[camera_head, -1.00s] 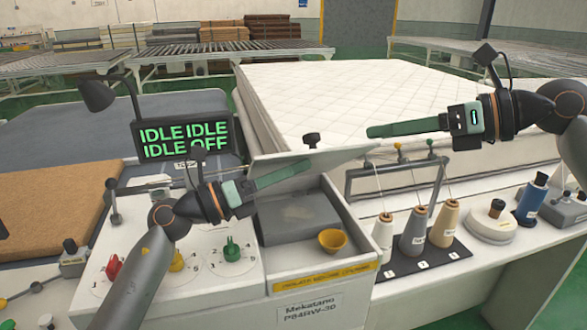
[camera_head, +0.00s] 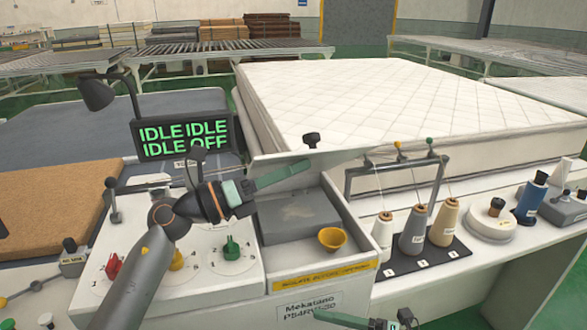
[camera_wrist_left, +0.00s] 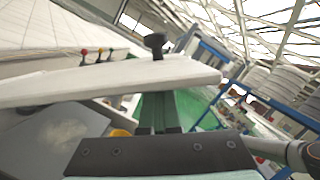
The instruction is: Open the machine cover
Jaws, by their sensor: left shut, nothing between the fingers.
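The machine cover (camera_head: 352,156) is a pale panel with a black knob (camera_head: 311,140) at its edge. It stands raised and tilted over an uncovered compartment (camera_head: 300,216) in the machine. My left gripper (camera_head: 308,166) is shut and empty, with its green fingers at the underside of the cover. In the left wrist view the cover (camera_wrist_left: 100,82) crosses the frame, knob (camera_wrist_left: 155,44) uppermost, and hides the fingertips; I cannot tell whether they touch it. My right gripper (camera_head: 318,314) shows only partly at the bottom edge, away from the cover; its opening is unclear.
Thread spools (camera_head: 413,231) stand on a dark mat to the right, below a thread frame (camera_head: 347,183). A control panel with coloured knobs (camera_head: 231,248) and a display (camera_head: 182,137) lie left. A mattress (camera_head: 410,95) lies behind.

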